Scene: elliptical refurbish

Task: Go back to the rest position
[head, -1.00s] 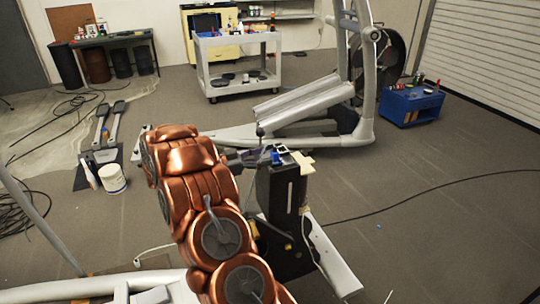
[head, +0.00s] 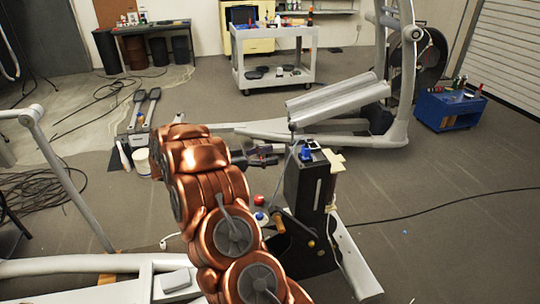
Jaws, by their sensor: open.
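My copper-coloured arm reaches up from the bottom middle of the head view. My gripper (head: 264,154) is at its far end, dark and small, pointing right. It is beside the upper left of a black upright housing (head: 308,200). The gripper is open and I see nothing held in it, though its fingertips are small and hard to make out. A blue part (head: 305,153) sits on top of the housing, close to the right of the gripper.
A red knob (head: 259,200) and a wooden handle (head: 279,223) are low beside the arm. A grey elliptical frame (head: 402,80) stands behind. A white cart (head: 273,72) and a blue toolbox (head: 450,108) stand farther back. The right floor is mostly clear, with a cable.

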